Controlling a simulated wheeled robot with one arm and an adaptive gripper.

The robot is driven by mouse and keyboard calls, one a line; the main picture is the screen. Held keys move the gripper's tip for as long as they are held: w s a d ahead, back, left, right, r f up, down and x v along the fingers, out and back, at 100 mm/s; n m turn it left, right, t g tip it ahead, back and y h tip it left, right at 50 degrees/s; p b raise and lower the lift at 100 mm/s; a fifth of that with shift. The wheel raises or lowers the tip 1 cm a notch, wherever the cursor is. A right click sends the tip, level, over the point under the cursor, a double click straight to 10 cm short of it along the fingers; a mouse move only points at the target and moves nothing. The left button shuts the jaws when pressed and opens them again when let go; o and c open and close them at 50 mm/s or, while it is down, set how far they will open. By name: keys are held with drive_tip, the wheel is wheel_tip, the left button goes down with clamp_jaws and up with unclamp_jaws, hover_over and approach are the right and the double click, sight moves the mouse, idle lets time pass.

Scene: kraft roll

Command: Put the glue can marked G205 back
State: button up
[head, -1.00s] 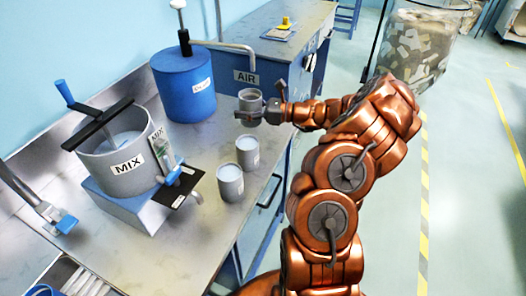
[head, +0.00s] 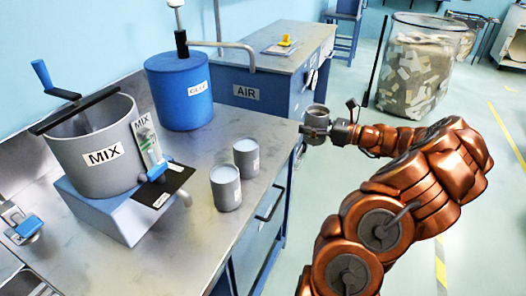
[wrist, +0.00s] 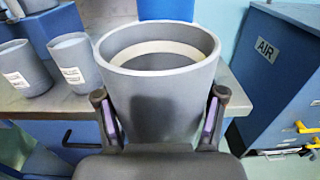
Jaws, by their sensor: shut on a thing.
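My gripper (wrist: 160,122) is shut on a grey can (wrist: 155,75), one finger on each side, in the wrist view. The can is upright and its open top shows a pale ring inside; no label shows on the side facing me. In the head view the held can (head: 317,121) is just beyond the bench's right edge, over the gap. I cannot tell which can is marked G205.
A grey MIX pot (head: 92,150) with a crank and a blue GLUE drum (head: 180,92) stand on the steel bench (head: 262,127). A blue cabinet marked AIR (head: 245,92) is behind. A clear bin of scraps (head: 412,70) stands at the back right.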

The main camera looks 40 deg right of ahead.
drive_tip(key=w+a, duration=0.3)
drive_tip(key=a, duration=0.1)
drive_tip(key=w+a+f, duration=0.1)
drive_tip(key=w+a, duration=0.6)
drive_tip(key=shift+w+a+f+p, duration=0.2)
drive_tip(key=shift+a+p, duration=0.2)
drive_tip(key=shift+f, duration=1.8)
drive_tip(key=shift+f, duration=0.1)
drive_tip(key=o, duration=1.5)
drive_tip(key=shift+o, duration=0.2)
drive_tip(key=shift+s+d, duration=0.2)
drive_tip(key=v, duration=1.1)
drive_tip(key=shift+s+b, duration=0.25)
drive_tip(key=shift+b, duration=0.05)
drive_tip(key=shift+d, duration=0.1)
